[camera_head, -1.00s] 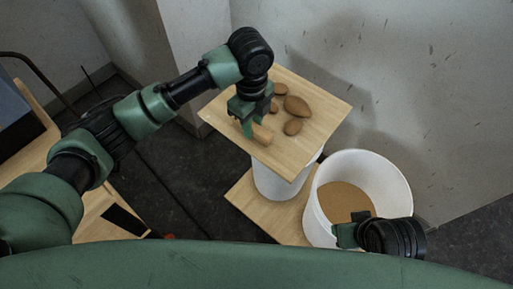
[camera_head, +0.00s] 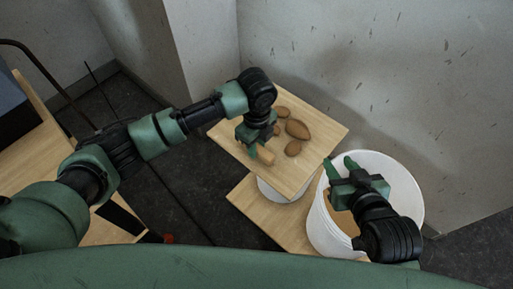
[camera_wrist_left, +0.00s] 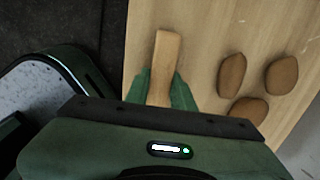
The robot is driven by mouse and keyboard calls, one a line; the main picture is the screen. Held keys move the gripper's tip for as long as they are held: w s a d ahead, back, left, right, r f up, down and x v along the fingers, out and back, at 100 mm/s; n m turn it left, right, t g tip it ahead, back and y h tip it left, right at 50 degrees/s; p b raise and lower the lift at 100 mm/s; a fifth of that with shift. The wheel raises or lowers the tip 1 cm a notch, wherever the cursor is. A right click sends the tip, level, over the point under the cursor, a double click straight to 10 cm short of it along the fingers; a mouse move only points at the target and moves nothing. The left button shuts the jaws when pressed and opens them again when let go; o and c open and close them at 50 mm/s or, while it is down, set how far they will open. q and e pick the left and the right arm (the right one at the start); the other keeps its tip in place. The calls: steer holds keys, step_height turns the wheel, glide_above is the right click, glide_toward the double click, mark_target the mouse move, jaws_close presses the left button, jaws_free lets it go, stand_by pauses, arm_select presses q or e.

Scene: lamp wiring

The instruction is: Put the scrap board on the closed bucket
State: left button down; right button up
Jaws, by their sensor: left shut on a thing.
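The scrap board (camera_head: 225,132) is a square tan wooden board with a raised light wooden block and several brown oval pieces on it. My left gripper (camera_head: 259,150) is shut on the block (camera_wrist_left: 166,60), which stands between its fingers in the left wrist view. The board is over the white bucket (camera_head: 287,190), hiding its top; I cannot tell whether it touches. My right gripper (camera_head: 338,163) is open and empty, over the left rim of the open bucket, near the board's right edge.
The open white bucket (camera_head: 405,190) stands right of the covered one, partly hidden by my right arm. A low wooden platform (camera_head: 247,199) lies under the buckets. Walls close in behind and right. A wooden bench (camera_head: 35,120) is at the left, with dark floor between.

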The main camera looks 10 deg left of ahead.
arm_select(q)
steer(key=shift+d+f, duration=0.1)
steer(key=shift+f, duration=0.1)
arm_select(e)
steer(key=shift+w+a+r+t, duration=0.15)
steer(key=shift+w+r+t, duration=0.15)
steer(key=shift+r, duration=0.15)
arm_select(q)
steer(key=shift+f, duration=0.1)
steer(key=c, duration=1.2)
jaws_free()
arm_select(e)
steer(key=shift+s+f, duration=0.1)
